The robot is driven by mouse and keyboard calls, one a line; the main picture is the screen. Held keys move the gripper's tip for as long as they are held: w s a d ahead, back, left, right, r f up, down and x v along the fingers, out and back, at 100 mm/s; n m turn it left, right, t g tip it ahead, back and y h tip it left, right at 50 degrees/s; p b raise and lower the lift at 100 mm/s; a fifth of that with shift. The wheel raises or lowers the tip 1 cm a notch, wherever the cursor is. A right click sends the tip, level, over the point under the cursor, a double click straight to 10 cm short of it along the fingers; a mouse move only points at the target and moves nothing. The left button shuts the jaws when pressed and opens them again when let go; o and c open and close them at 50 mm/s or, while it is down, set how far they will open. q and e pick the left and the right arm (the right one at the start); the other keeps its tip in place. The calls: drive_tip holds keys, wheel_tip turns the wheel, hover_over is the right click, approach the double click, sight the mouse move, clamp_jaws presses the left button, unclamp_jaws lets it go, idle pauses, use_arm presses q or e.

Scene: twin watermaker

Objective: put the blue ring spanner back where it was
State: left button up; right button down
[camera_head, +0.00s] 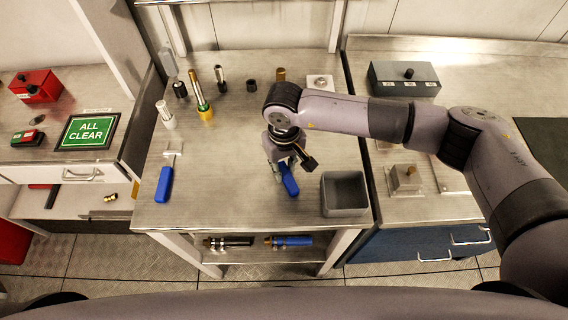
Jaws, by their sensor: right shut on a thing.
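My right gripper (283,172) reaches down over the middle of the steel table (230,200), just left of the grey open bin. It is shut on a blue-handled tool (290,182), taken as the blue ring spanner; its blue part shows below the fingers. The rest of this tool is hidden by the gripper, and I cannot tell if it touches the tabletop. Another blue-handled tool (165,184) with a pale metal head lies at the left of the table. My left gripper is not in view.
The grey bin (344,210) stands at the table's front right. Several fittings stand along the back, including a tall brass-and-yellow piece (203,104) and a white-based one (166,115). A lower shelf holds a blue cylinder (290,241). The table's middle left is clear.

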sight(284, 169)
drive_tip(key=shift+f, duration=0.1)
drive_tip(key=c, duration=1.4)
unclamp_jaws()
drive_tip(key=shift+r, duration=0.2)
drive_tip(key=shift+w+r+b, duration=0.1)
drive_tip(key=shift+r+b, duration=0.2)
wheel_tip(284, 169, up, 11)
drive_tip(key=b, duration=0.4)
drive_tip(key=shift+r, duration=0.15)
